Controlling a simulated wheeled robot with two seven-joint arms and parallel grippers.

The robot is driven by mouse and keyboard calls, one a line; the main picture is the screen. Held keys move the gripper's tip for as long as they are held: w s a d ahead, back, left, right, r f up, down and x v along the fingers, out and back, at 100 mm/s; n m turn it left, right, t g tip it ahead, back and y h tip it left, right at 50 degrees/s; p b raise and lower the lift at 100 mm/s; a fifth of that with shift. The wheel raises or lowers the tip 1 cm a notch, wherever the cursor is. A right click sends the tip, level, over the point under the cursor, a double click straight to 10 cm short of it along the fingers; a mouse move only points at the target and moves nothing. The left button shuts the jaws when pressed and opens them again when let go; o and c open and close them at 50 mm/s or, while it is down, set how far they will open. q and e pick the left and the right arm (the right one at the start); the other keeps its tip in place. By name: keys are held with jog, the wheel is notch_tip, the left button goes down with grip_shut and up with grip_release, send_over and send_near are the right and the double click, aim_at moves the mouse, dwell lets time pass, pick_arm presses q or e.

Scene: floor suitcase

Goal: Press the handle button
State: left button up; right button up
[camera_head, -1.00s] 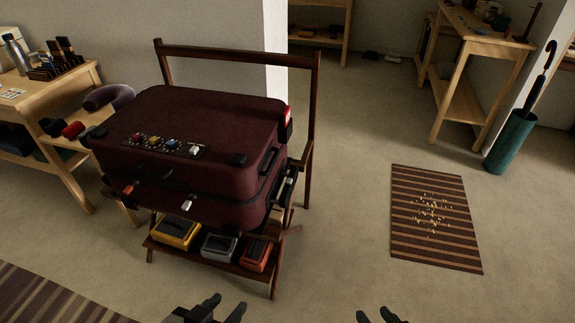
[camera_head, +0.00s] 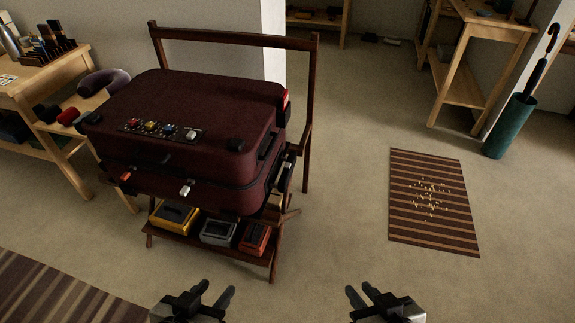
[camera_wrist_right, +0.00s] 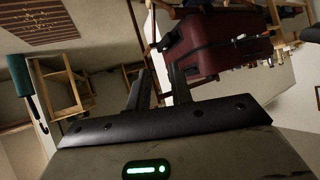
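A dark red suitcase (camera_head: 205,95) lies closed on a wooden rack. It also shows, turned, in the right wrist view (camera_wrist_right: 215,45). A dark strip (camera_head: 158,129) on its top holds red, yellow, blue and silver buttons or knobs. A black handle (camera_head: 268,146) is on its right side, and a silver latch (camera_head: 187,187) and an orange-red piece are on its front. I cannot tell which part is the handle button. My left gripper (camera_head: 217,289) is open and empty in front of the rack. My right gripper (camera_head: 359,289) is open and empty, also shown in the wrist view (camera_wrist_right: 158,88). Neither touches the suitcase.
The rack (camera_head: 308,100) has a tall back frame and a lower shelf with yellow, grey and orange boxes. A striped mat (camera_head: 432,235) lies right, near a green umbrella stand (camera_head: 510,125). A wooden table (camera_head: 40,75) stands left. Floor between rack and mat is clear.

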grip_shut()
dwell(1.5)
